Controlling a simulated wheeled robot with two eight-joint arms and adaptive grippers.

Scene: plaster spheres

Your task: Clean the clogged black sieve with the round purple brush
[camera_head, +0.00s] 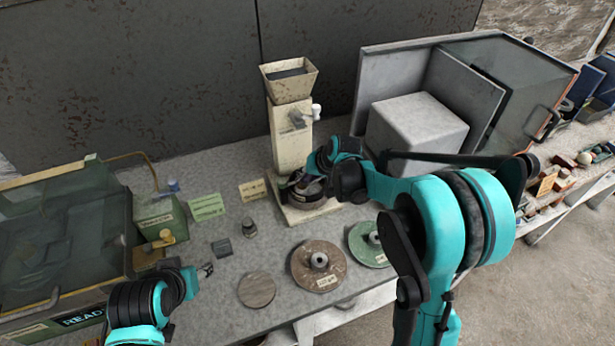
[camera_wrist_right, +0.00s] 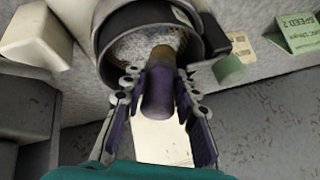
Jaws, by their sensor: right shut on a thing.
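The black sieve (camera_wrist_right: 111,32) is a round dark ring with speckled pale material inside it. In the head view the sieve (camera_head: 303,204) sits at the foot of the cream hopper stand, partly hidden by my right gripper. The purple brush (camera_wrist_right: 157,95) has a purple handle and a brownish upper part that reaches over the sieve's pale inside; I cannot tell whether it touches. My right gripper (camera_wrist_right: 158,82) is shut on the brush handle, one finger on each side. My left gripper (camera_head: 206,269) is low at left over the bench, apart from the sieve; its opening is too small to judge.
The cream hopper stand (camera_head: 291,140) rises behind the sieve. A green box (camera_head: 160,218) stands left, a glass-sided cabinet (camera_head: 510,90) at the back right.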

